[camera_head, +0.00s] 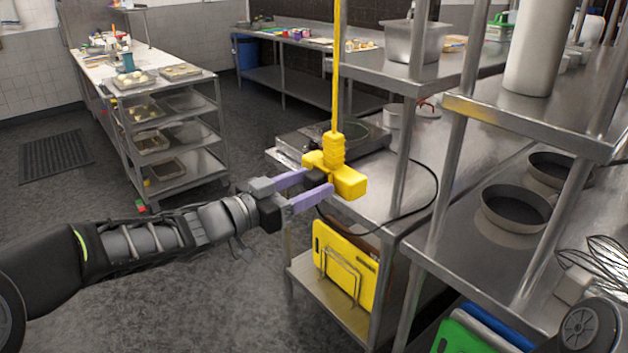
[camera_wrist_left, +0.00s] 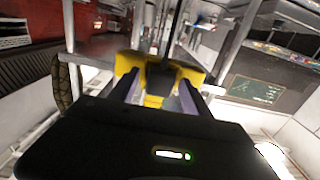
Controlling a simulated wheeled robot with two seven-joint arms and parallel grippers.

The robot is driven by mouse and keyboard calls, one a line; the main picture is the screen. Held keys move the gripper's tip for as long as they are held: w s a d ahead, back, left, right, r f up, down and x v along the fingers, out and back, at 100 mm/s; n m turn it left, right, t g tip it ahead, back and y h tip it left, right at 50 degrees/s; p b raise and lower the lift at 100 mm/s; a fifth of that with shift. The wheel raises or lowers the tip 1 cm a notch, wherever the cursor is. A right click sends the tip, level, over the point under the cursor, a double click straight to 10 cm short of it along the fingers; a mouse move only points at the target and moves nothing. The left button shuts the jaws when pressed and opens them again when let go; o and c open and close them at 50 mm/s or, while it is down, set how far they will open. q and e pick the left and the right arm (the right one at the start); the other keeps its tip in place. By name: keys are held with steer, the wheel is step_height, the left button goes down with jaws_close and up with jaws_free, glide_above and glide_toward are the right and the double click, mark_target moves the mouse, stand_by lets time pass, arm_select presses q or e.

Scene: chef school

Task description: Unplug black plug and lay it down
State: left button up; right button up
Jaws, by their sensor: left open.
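A yellow power socket block (camera_head: 335,150) hangs on a yellow cord above the front edge of the steel counter. The black plug (camera_head: 317,178) sits at its near left side, and it also shows in the left wrist view (camera_wrist_left: 160,76) in front of the yellow block (camera_wrist_left: 190,74). My left gripper (camera_head: 318,181) has its two purple fingers apart, one on each side of the plug. I cannot tell whether they touch it. Part of the plug is hidden by the fingers. My right gripper is not in view.
A black cable (camera_head: 436,185) loops over the counter by a flat cooktop (camera_head: 355,138). A steel shelf post (camera_head: 405,130) stands right of the socket. Yellow boards (camera_head: 345,262) stand in a rack below. Dark pans (camera_head: 515,207) sit at right.

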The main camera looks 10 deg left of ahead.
mark_target(308, 185)
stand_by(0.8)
arm_select(q)
steer(key=shift+c, duration=0.5)
jaws_close()
steer(key=shift+a, duration=0.1)
stand_by(0.4)
steer(key=shift+p+v, duration=0.9)
steer(key=shift+v, duration=2.05)
